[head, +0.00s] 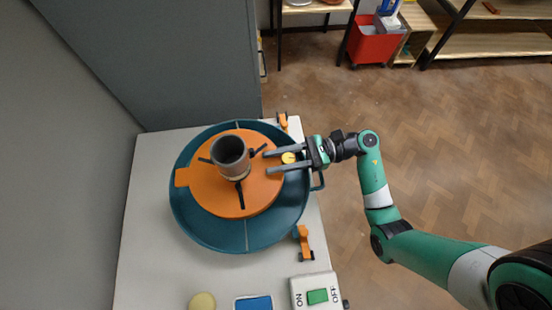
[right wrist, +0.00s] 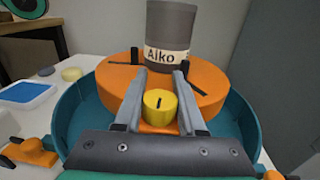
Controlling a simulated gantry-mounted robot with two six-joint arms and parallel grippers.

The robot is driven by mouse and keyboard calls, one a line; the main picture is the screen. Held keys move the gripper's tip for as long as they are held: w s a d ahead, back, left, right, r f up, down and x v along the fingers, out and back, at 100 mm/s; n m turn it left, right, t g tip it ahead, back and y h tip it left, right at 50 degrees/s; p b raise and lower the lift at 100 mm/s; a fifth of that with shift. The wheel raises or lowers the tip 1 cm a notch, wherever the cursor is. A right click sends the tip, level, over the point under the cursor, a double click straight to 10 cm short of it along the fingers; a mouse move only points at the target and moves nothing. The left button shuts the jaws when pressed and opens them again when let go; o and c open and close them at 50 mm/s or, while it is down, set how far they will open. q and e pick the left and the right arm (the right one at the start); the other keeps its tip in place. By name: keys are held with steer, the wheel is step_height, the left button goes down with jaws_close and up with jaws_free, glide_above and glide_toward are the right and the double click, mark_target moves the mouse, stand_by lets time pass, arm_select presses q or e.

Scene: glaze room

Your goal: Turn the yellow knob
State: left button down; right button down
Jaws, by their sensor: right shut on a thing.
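The yellow knob (head: 289,158) sits at the right side of the orange disc (head: 262,200) and shows a black line on its top in the right wrist view (right wrist: 160,107). My right gripper (head: 268,161) comes in from the right, with one finger on each side of the knob. It is shut on the knob, and its fingertips reach past it over the disc. The gripper also shows in the right wrist view (right wrist: 165,73). My left gripper is not in view.
A grey cup (head: 230,152) labelled Aiko stands on the disc near the fingertips. A teal basin (head: 270,232) surrounds the disc. Orange clamps (head: 304,242), an ON/OFF switch box (head: 301,291), a blue tray (head: 253,303) and a pale round piece (head: 203,301) are on the white table.

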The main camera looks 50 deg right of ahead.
steer(key=n+g+b, duration=0.1)
steer(key=n+g+y+b, duration=0.1)
steer(key=shift+s+a+f+g+y, duration=0.1)
steer(key=shift+s+f+g+y, duration=0.1)
steer(key=shift+f+g+y, duration=0.15)
steer(key=shift+s+a+r+n+g+b, duration=0.15)
steer(key=shift+r+n+g+b, duration=0.2)
steer(key=shift+g+b, duration=0.35)
steer(key=c, duration=0.5)
jaws_free()
